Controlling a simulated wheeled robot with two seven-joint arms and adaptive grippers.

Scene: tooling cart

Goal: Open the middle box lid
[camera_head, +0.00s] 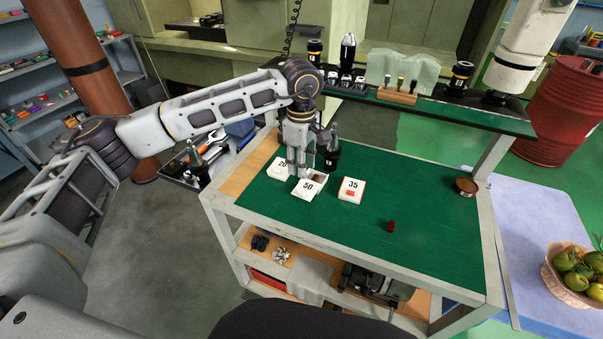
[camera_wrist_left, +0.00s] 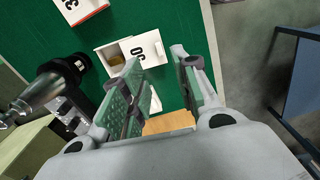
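The middle box is the white one with a lid (camera_head: 308,188) marked 50. The lid is off to one side and slanted, and part of the box's inside (camera_head: 319,179) shows. In the left wrist view the 50 lid (camera_wrist_left: 143,48) lies beside the opening, where something brownish (camera_wrist_left: 115,59) shows inside. My left gripper (camera_head: 306,174) is pointed down just behind the lid. Its fingers (camera_wrist_left: 165,88) are apart, with nothing clearly held between them. A second white box (camera_head: 279,170) is at the left, partly hidden by the gripper; the box marked 35 (camera_head: 352,187) is at the right. My right gripper is not in view.
The green cart top (camera_head: 430,220) has free room at the right. A small dark red piece (camera_head: 390,227) and a round dish (camera_head: 466,187) stand there. Tool holders line the raised back shelf (camera_head: 440,110). A tool tray (camera_head: 190,170) is left of the cart.

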